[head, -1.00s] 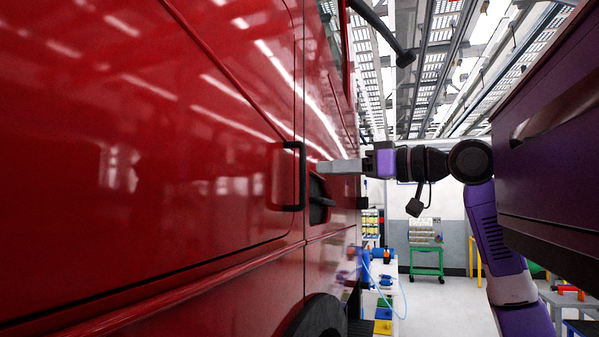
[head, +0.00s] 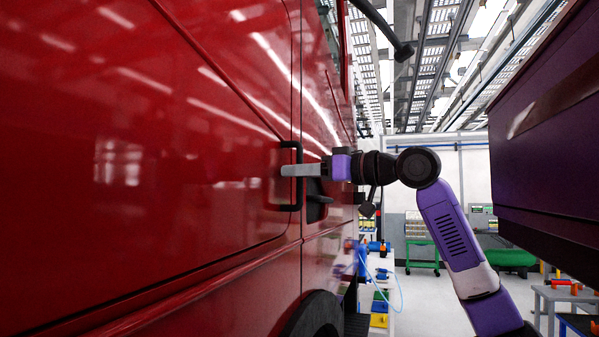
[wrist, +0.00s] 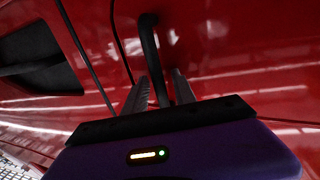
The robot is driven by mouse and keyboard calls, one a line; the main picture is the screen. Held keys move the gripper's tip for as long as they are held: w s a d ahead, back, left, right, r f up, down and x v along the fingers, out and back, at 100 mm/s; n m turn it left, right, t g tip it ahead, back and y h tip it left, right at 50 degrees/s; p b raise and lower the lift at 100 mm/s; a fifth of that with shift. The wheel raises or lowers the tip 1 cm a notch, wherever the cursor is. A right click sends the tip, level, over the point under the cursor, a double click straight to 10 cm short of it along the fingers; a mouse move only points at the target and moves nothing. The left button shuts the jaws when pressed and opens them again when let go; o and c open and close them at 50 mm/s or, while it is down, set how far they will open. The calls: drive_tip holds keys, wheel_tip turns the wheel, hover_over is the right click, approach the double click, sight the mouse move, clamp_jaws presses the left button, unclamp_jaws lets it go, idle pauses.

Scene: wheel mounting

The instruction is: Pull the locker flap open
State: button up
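The locker flap (head: 150,140) is a large glossy red panel filling the left of the head view, flush with the vehicle side. Its black upright bar handle (head: 298,180) sits near its right edge; the handle also shows in the wrist view (wrist: 150,48). My gripper (head: 286,171) is level with the handle's upper half, its grey fingers reaching across it. In the wrist view my gripper (wrist: 160,82) has its two fingers apart with the handle bar between them. A gap shows on the left; contact on the right is unclear.
A dark recessed door handle (head: 317,200) lies just right of the flap, behind my gripper; a dark recess also shows in the wrist view (wrist: 35,55). A black wheel arch (head: 315,318) is below. Clear floor (head: 430,305) lies to the right, with a green cart (head: 422,252) farther back.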

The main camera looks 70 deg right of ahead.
clamp_jaws()
idle(1.2)
